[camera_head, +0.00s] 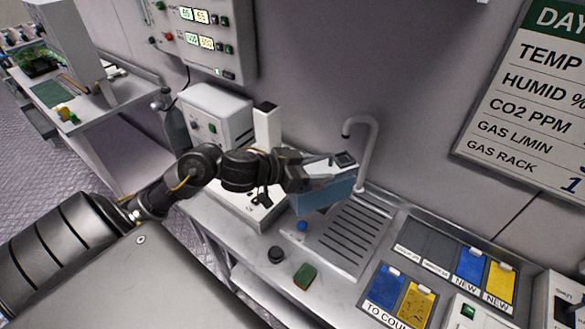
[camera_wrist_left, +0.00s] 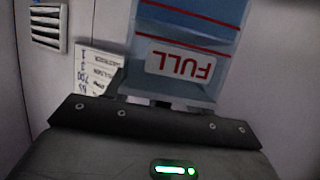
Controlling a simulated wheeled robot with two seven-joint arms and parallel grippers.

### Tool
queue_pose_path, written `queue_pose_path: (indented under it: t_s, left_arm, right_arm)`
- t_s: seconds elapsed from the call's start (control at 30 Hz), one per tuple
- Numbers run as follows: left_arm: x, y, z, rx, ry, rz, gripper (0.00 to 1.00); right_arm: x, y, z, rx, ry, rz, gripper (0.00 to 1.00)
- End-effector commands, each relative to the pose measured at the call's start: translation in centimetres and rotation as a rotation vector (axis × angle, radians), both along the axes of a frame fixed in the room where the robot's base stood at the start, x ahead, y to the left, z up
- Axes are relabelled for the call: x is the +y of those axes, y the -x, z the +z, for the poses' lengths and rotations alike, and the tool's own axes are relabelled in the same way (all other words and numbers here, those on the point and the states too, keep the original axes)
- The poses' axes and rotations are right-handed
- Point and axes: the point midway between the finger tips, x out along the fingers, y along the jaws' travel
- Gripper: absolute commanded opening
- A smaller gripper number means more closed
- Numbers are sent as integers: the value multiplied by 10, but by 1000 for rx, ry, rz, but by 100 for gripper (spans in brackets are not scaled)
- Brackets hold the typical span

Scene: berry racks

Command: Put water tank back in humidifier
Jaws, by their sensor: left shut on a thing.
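The water tank (camera_head: 322,196) is a translucent blue box. My left gripper (camera_head: 330,172) is shut on its top and holds it over the sink's drainboard, left of the tap. In the left wrist view the tank (camera_wrist_left: 192,30) shows red lines and an upside-down FULL label. A white unit with a low base (camera_head: 238,207) and an upright white column (camera_head: 267,127) stands left of the tank, partly hidden behind my arm; it looks like the humidifier. The tank is apart from the column. My right gripper is not in view.
A ribbed metal drainboard (camera_head: 347,240) and a curved tap (camera_head: 368,145) are at the sink. A white box with knobs (camera_head: 213,118) stands at the wall. A green sponge (camera_head: 305,276) and a dark knob (camera_head: 276,254) are at the counter's front. Blue and yellow cards lie right.

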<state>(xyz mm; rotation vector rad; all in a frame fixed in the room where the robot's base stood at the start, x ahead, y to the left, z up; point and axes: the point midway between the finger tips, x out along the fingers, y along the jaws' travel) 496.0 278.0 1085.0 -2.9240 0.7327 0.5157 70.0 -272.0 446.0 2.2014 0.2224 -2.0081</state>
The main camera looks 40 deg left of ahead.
Motion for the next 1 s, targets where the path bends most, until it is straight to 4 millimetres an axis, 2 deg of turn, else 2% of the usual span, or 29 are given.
queue_pose_path:
  t_s: [0.03, 0.2, 0.3, 0.43, 0.67, 1.0]
  left_arm:
    - [12, -4, 15, -6, 1, 80, 0]
    - [51, -9, 36, -6, 1, 335, 0]
    - [67, -9, 42, -5, 1, 433, 0]
    - [78, -7, 46, -3, 1, 501, 0]
    - [86, -12, 41, -3, 1, 519, 0]
    - [135, -61, 10, -3, 3, 521, 0]
  right_arm:
    - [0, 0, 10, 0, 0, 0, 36]
    - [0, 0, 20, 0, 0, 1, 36]
    - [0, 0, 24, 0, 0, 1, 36]
    - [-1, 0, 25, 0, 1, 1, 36]
    - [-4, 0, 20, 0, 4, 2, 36]
    - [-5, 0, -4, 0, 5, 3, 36]
